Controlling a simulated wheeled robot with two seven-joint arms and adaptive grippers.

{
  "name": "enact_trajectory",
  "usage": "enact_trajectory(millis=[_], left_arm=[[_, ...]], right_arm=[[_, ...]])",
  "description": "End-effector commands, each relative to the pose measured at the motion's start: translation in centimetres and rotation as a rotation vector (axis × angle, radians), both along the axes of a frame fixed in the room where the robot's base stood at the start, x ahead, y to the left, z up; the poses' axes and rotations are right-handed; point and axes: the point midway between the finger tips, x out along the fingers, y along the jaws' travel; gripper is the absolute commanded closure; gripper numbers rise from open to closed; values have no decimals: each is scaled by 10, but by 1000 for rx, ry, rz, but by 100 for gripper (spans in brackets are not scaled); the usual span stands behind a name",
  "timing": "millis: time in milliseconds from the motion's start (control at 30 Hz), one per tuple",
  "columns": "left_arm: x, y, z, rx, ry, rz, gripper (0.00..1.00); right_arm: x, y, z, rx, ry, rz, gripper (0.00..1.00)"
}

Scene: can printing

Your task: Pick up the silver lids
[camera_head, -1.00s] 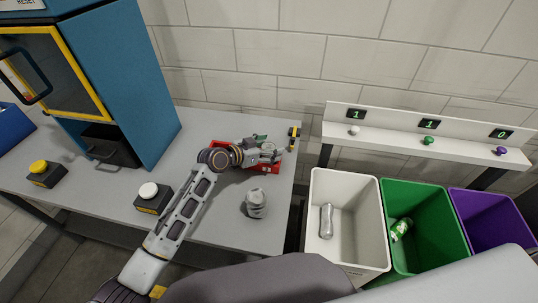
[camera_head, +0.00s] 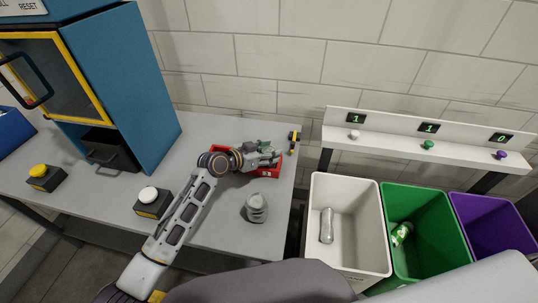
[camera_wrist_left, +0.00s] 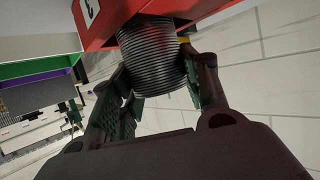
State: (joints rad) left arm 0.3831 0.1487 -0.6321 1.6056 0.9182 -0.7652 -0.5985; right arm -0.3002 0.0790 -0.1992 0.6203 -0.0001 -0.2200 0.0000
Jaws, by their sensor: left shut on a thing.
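A stack of silver lids (camera_wrist_left: 153,52) shows in the left wrist view as a ribbed, shiny cylinder against the red tray (camera_wrist_left: 105,14). My left gripper (camera_wrist_left: 162,92) is shut on this stack, with one finger on each side of it. In the head view my left gripper (camera_head: 264,156) is at the red tray (camera_head: 268,173) near the table's right end. The lids are hard to make out there because the gripper covers them. My right gripper is not in view.
A grey rounded object (camera_head: 257,208) stands on the table in front of the tray. A white-button box (camera_head: 152,203) and the blue machine (camera_head: 150,90) are to the left. White (camera_head: 350,255), green (camera_head: 430,250) and purple (camera_head: 490,220) bins stand right of the table.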

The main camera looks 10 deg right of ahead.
Motion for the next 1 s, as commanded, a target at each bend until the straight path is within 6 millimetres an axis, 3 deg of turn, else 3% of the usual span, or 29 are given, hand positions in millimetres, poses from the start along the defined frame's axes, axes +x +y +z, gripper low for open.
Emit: enact_trajectory(millis=[267, 700, 1000], left_arm=[[0, 0, 21, -2, -3, -1, 80], [1, 0, 83, -1, -5, -1, 80], [0, 0, 100, 0, -2, 1, 80]], right_arm=[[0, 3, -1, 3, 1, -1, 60], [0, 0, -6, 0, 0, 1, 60], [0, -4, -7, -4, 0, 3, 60]])
